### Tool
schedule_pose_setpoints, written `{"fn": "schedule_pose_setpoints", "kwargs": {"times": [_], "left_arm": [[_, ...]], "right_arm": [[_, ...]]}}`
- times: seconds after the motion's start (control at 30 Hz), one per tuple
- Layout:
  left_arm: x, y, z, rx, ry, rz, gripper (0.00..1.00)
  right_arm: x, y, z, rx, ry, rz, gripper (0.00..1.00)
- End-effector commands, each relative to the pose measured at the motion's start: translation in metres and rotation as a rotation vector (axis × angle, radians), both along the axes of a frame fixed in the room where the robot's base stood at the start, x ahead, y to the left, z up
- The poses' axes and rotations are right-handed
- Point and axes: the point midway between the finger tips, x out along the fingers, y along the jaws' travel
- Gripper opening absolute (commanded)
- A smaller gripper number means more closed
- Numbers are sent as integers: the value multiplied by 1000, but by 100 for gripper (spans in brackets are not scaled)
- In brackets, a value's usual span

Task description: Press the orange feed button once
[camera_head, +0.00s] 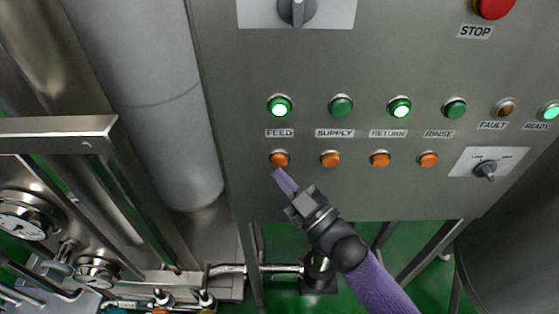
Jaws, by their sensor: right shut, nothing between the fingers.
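The orange feed button (280,158) sits on the grey control panel (230,75), under the FEED label (279,133). The green lamp (280,107) above that label is lit. My right gripper (279,175) is shut and empty, with its tips just below the feed button in the picture. I cannot tell whether the tips touch the button. My left gripper is not in view.
More orange buttons stand to the right, at SUPPLY (330,159), RETURN (380,159) and RINSE (428,159). A rotary switch (486,169) is at lower right and a red stop button (493,7) at upper right. Pipes and gauges (28,215) fill the left.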

Motion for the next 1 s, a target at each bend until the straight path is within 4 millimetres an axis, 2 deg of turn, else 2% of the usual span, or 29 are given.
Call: {"fn": "schedule_pose_setpoints", "kwargs": {"times": [0.43,1.0], "left_arm": [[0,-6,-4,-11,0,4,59],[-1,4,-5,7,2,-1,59]], "right_arm": [[7,0,0,1,-1,0,0],[11,0,0,0,0,0,0]]}}
